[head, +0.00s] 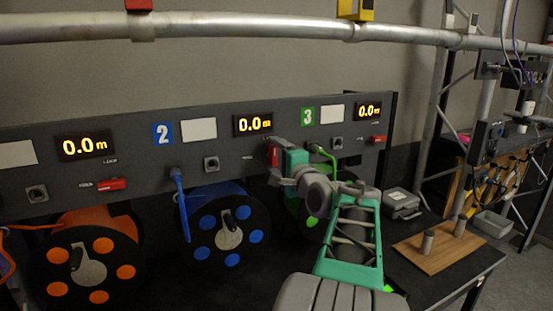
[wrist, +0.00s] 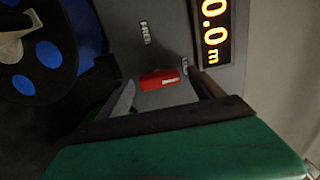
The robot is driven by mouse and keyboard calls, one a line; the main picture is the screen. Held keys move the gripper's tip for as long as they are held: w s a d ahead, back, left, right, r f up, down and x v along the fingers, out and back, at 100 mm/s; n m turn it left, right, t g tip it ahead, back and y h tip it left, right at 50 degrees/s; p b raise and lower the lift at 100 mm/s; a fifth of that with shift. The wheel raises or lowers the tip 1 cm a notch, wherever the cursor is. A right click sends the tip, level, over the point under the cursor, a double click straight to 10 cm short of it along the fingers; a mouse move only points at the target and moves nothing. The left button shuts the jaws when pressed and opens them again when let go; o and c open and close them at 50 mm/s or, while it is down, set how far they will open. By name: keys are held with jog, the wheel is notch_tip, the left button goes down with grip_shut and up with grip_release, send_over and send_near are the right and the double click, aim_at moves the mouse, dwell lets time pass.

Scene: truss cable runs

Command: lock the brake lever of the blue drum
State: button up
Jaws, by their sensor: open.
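The blue drum (head: 229,239) hangs below the panel at the blue 2 sign; part of it shows at the upper left of the wrist view (wrist: 38,85). Its red brake lever (wrist: 163,78) lies on the panel near the lit display, with small lettering beside it. In the head view only a bit of this lever (head: 274,155) shows by my gripper (head: 277,148), which hides the rest. My gripper is open at the lever, with a grey finger (wrist: 123,100) close to the lever's end. I cannot tell whether it touches.
Red levers for the orange drum (head: 111,184) and the green drum (head: 379,139) sit on the same panel (head: 130,145). A metal pipe (head: 230,27) crosses above. A wooden board with posts (head: 440,250) stands right.

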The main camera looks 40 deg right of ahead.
jog(key=b+v, duration=0.2)
jog(key=v, duration=0.6)
jog(key=shift+w, duration=0.1)
jog(key=w+a+f+n+g+y, duration=0.2)
jog(key=a+f+n+g, duration=0.3)
jog(key=a+f, duration=0.5)
jog(key=w+a+f+n+g+y, duration=0.25)
jog(key=a+f+n, duration=0.45)
jog(key=a, duration=0.5)
jog(key=s+a+f+n+g, duration=0.6)
jog(key=s+a+f+n, duration=0.3)
jog(key=s+a+f, duration=0.3)
jog(key=s+f, duration=0.1)
jog(key=s, duration=0.1)
jog(key=shift+s+a+n, duration=0.2)
jog(key=shift+s+n, duration=0.05)
jog(key=shift+n, duration=0.05)
jog(key=shift+g+y, duration=0.25)
